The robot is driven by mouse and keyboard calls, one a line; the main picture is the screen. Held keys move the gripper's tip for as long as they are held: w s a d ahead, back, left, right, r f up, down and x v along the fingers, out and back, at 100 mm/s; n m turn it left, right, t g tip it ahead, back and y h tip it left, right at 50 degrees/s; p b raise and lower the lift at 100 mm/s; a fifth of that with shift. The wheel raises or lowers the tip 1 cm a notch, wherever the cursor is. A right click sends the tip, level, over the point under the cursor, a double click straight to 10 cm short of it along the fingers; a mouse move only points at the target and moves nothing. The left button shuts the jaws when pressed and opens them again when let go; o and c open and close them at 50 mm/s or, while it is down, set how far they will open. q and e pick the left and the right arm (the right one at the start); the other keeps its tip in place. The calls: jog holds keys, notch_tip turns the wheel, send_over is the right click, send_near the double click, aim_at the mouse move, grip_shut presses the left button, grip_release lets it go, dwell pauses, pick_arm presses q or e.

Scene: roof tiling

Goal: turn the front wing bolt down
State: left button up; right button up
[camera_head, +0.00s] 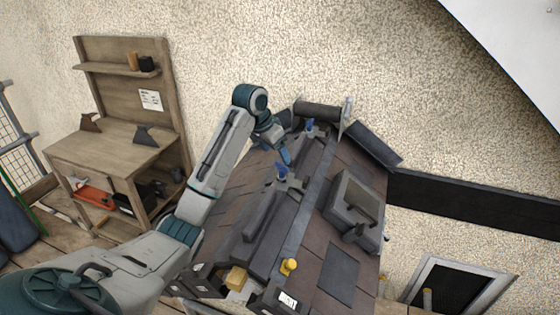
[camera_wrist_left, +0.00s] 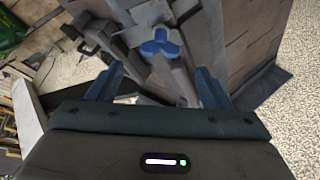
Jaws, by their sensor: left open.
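The front wing bolt (camera_head: 282,171) is blue and stands on a dark clamp on the roof ridge in the head view. A second blue wing bolt (camera_head: 309,125) stands farther back on the ridge. My right gripper is not in view.
The model roof has brown tiles, dark ridge caps (camera_head: 262,208), a skylight frame (camera_head: 358,205) and a yellow knob (camera_head: 289,266) near its front. A wooden workbench (camera_head: 110,148) stands at the left. A rough pale wall is behind.

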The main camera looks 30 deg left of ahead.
aim_at(281, 165)
pick_arm(q)
jog(key=p+x, duration=0.2)
jog(key=x, duration=0.3)
jog(key=shift+f, duration=0.1)
jog(key=shift+w+f, duration=0.25)
jog(key=shift+f, duration=0.35)
jog(key=c, duration=1)
